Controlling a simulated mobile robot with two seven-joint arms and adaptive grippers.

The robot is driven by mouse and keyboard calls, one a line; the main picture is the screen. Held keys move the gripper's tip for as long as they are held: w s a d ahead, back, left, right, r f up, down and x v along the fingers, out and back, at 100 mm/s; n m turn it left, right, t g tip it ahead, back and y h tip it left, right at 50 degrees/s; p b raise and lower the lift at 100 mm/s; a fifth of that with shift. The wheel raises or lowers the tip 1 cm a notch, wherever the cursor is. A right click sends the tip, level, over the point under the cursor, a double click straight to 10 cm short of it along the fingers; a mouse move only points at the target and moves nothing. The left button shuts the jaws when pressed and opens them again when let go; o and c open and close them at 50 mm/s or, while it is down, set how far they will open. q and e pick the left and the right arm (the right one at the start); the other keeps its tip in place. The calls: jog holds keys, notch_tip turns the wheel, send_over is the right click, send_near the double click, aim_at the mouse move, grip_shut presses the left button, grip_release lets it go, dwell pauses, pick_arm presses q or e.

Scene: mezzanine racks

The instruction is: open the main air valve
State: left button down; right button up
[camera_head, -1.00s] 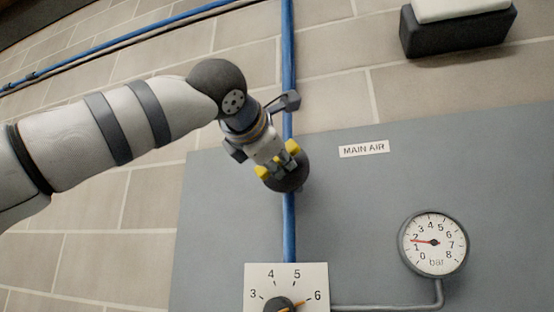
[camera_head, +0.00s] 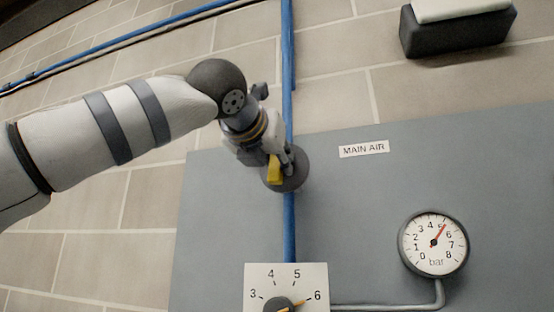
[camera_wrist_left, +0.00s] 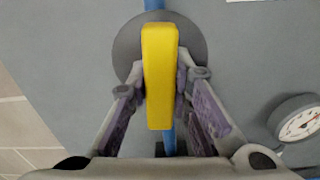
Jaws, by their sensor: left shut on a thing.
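The main air valve is a grey round body (camera_head: 289,183) on a vertical blue pipe (camera_head: 290,235), left of the MAIN AIR label (camera_head: 364,149). Its yellow handle (camera_head: 273,168) also shows in the left wrist view (camera_wrist_left: 160,75), lined up with the pipe. My left gripper (camera_head: 277,155) is shut on the handle, with one finger on each side of it. In the left wrist view the fingers (camera_wrist_left: 163,90) flank the yellow bar. The pressure gauge (camera_head: 434,243) has its red needle near 5 bar. My right gripper is in neither view.
A dial (camera_head: 284,305) with a scale of numbers sits below the valve, its pointer near 6. A thin grey pipe (camera_head: 385,307) links it to the gauge. A dark box (camera_head: 457,33) is mounted at upper right. The grey panel (camera_head: 350,220) right of the valve is mostly clear.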

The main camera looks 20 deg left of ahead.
pick_arm(q)
jog(key=shift+r+n, duration=0.1)
jog(key=shift+n, duration=0.6)
jog(key=c, duration=1.4)
grip_release()
jog(key=shift+c, duration=0.2)
jog(key=shift+s, duration=0.1)
jog(key=s, duration=1.2)
jog(key=shift+a, duration=0.25)
jog(key=shift+w, duration=0.1)
